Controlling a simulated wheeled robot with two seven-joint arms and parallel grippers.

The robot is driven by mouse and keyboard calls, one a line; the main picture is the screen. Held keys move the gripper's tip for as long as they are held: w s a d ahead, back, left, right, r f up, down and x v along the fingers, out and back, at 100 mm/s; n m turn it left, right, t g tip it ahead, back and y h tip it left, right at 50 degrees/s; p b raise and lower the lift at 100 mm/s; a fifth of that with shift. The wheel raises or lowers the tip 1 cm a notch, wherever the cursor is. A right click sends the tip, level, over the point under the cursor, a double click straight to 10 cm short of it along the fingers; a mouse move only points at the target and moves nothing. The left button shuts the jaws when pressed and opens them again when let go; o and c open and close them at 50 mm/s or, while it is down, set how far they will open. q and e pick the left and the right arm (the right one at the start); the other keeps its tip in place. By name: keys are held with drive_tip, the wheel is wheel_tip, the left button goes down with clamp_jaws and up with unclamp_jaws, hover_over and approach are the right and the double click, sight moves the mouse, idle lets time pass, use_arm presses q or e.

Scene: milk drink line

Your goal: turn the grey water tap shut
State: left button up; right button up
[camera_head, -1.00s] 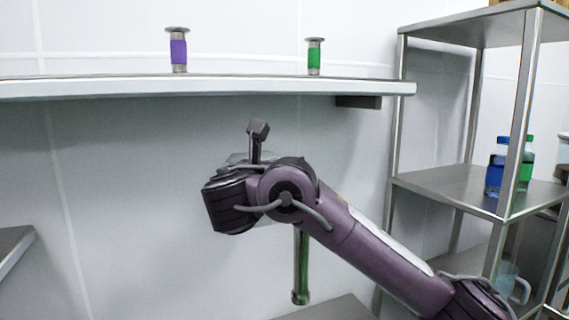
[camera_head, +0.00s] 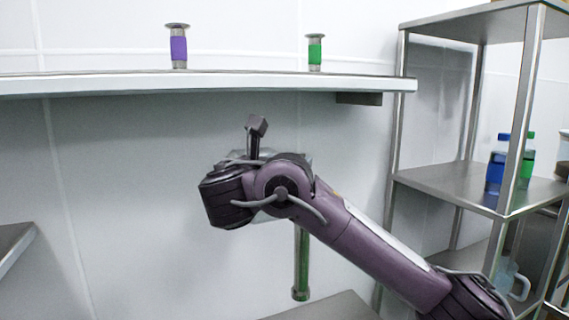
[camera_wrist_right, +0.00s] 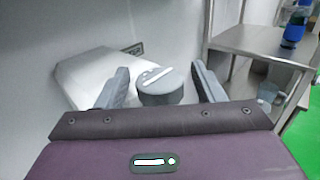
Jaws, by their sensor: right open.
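The grey water tap (camera_wrist_right: 167,87) shows in the right wrist view as a round grey knob with a white mark on its top. My right gripper (camera_wrist_right: 160,68) is open, with one finger on each side of the knob. I cannot tell whether either finger touches it. In the head view my right arm hides the knob and the gripper. A green pipe (camera_head: 301,265) hangs down below the arm there. My left gripper is in neither view.
A wall shelf above holds a purple-banded dispenser (camera_head: 179,47) and a green-banded one (camera_head: 315,52). A metal rack (camera_head: 440,185) at the right carries a blue bottle (camera_head: 495,172) and a green bottle (camera_head: 526,165). A clear jug (camera_head: 512,283) stands lower on the rack.

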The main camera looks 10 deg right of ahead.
drive_tip(key=shift+s+a+f+b, duration=0.15)
drive_tip(key=shift+s+a+b, duration=0.15)
drive_tip(key=shift+s+a, duration=0.1)
drive_tip(key=b+v, duration=0.5)
drive_tip(key=v, duration=0.1)
drive_tip(key=shift+s, duration=0.3)
drive_tip(key=shift+a, duration=0.15)
